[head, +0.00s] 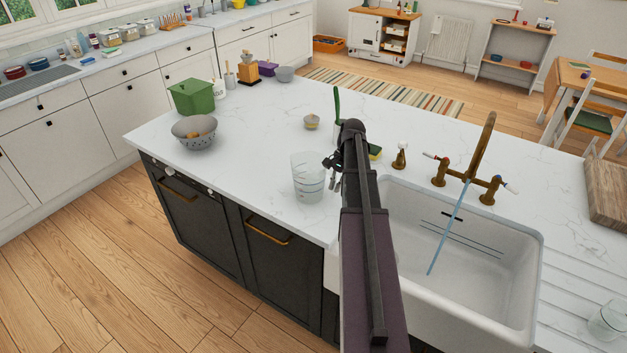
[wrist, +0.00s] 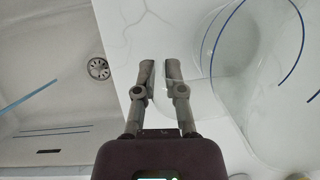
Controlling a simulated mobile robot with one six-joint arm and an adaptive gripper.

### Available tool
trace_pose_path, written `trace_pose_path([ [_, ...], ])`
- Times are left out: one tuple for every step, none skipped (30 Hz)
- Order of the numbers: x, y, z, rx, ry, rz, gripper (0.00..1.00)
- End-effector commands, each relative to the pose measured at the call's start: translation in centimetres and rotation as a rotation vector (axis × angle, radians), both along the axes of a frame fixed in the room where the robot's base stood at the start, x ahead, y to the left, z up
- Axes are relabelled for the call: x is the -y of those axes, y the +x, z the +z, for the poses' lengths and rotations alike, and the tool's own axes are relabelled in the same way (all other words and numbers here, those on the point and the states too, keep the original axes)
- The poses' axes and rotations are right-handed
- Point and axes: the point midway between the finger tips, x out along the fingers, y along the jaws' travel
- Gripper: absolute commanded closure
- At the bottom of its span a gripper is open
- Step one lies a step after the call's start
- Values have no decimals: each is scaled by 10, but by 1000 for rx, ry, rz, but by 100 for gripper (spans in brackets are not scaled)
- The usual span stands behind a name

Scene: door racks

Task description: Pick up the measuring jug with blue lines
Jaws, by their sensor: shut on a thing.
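The measuring jug (head: 308,180) is clear with blue lines and stands at the island's front edge, left of the sink. My gripper (head: 336,163) is at its right side, partly hidden by my arm. In the wrist view, the jug (wrist: 268,90) fills the right side, with curved blue lines. My gripper's fingers (wrist: 159,75) are close together at the clear handle on its left side. The gripper is shut on the jug; the handle is hard to see between the fingertips.
The white sink (head: 450,280) with a brass tap (head: 482,150) and a blue water stream lies to the right. Another clear vessel (head: 608,322) stands at the far right. A grey colander (head: 196,140) and green bin (head: 192,98) stand left.

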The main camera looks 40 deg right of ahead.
Motion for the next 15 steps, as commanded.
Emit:
trace_pose_path([
  [0, 0, 0, 0, 0, 0, 100],
  [0, 0, 0, 0, 0, 0, 100],
  [0, 0, 0, 0, 0, 0, 100],
  [0, 0, 0, 0, 0, 0, 100],
  [0, 0, 0, 0, 0, 0, 100],
  [0, 0, 0, 0, 0, 0, 100],
  [0, 0, 0, 0, 0, 0, 100],
  [0, 0, 0, 0, 0, 0, 100],
  [0, 0, 0, 0, 0, 0, 100],
  [0, 0, 1, 0, 0, 0, 100],
  [0, 0, 1, 0, -1, 0, 100],
  [0, 0, 2, 0, 0, 0, 100],
  [0, 0, 3, 0, 0, 0, 100],
  [0, 0, 4, 0, 0, 0, 100],
  [0, 0, 6, 0, 0, 0, 100],
])
